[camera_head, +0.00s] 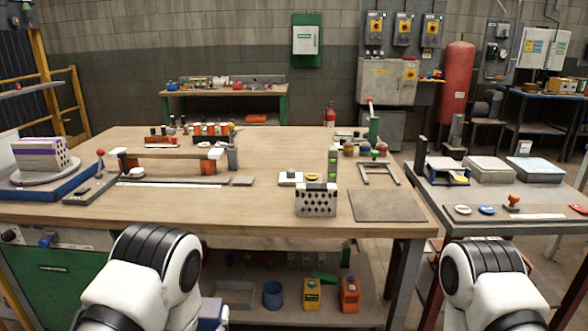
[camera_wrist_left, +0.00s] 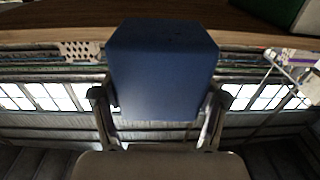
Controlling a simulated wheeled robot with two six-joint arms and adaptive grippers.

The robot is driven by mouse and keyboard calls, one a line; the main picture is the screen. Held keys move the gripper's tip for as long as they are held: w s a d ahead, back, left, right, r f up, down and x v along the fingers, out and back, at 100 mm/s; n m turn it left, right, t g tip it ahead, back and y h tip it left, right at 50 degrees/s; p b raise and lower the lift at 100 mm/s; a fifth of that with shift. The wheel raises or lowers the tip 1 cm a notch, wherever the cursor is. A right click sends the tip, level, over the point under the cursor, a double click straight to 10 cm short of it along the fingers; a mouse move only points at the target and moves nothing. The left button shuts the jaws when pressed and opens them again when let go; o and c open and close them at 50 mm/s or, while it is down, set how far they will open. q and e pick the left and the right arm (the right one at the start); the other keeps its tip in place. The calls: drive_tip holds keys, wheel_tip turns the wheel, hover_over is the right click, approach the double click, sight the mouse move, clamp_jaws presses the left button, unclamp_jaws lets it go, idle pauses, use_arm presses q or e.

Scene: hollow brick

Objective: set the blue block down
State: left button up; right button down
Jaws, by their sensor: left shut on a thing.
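The blue block (camera_wrist_left: 162,75) fills the middle of the left wrist view. My left gripper (camera_wrist_left: 158,98) is shut on it, with one finger on each side. The block's far end overlaps the table edge in that view, and I see no surface touching it. In the head view my left arm comes in at the bottom left, but the fingers are not clear there. My right arm shows at the bottom right of the head view; its gripper is out of the picture.
A perforated hollow brick (camera_head: 316,200) stands near the front edge of the wooden table (camera_head: 270,206), left of a flat grey-brown plate (camera_head: 386,206). The front middle-left of the table is clear. A side table (camera_head: 518,228) at the right holds small items.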

sight(204, 307)
use_arm(q)
wheel_tip(204, 307, up, 11)
drive_tip(key=p, duration=0.9)
drive_tip(key=shift+r+p, duration=0.2)
drive_tip(key=shift+p, duration=0.15)
drive_tip(key=shift+s+r, duration=0.1)
drive_tip(key=shift+r, duration=0.2)
drive_tip(key=s, duration=0.1)
drive_tip(key=s+r, duration=0.1)
drive_tip(key=s, duration=0.2)
drive_tip(key=shift+s+r, duration=0.1)
drive_tip(key=shift+r, duration=0.3)
drive_tip(key=shift+f, duration=0.1)
